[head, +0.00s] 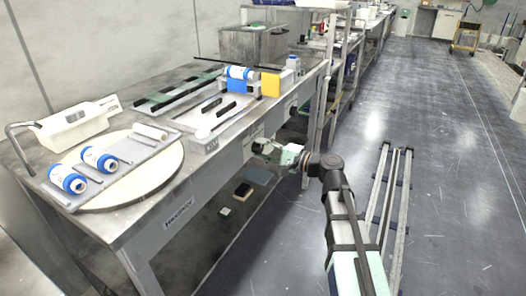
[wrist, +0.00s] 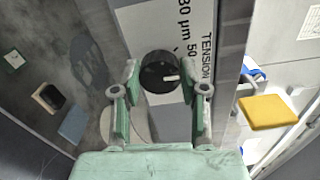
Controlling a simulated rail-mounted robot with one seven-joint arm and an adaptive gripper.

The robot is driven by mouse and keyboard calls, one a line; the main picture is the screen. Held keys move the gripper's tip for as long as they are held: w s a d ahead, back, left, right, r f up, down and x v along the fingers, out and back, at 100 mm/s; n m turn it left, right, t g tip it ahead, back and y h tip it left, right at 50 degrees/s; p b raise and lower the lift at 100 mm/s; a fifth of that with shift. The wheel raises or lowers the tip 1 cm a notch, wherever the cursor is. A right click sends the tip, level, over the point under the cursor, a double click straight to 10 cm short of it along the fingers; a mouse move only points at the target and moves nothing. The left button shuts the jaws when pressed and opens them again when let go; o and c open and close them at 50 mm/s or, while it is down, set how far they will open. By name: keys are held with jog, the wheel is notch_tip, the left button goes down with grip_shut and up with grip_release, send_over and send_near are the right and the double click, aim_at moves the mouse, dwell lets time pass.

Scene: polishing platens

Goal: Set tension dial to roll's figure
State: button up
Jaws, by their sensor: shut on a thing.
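The tension dial (wrist: 158,72) is a round black knob with a short white mark, on a white panel (wrist: 190,22) in the wrist view. The mark points right in that view. The panel reads "TENSION" and, partly cut off, "µm" and "50". My gripper (wrist: 160,76) is shut on the dial, one finger on each side. In the head view my gripper (head: 278,153) is at the front face of the bench, and the dial is hidden there. A blue and white roll (head: 240,73) lies on a blue stand on the bench. Its figure is too small to read.
Two more blue and white rolls (head: 99,159) lie on a grey plate over a round pale platen (head: 170,178) at the left. A yellow block (head: 270,84) stands beside the roll stand. Long rails (head: 385,195) lie on the floor right of my arm.

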jog(key=o, duration=1.1)
jog(key=shift+o, duration=0.2)
jog(key=v, duration=1.2)
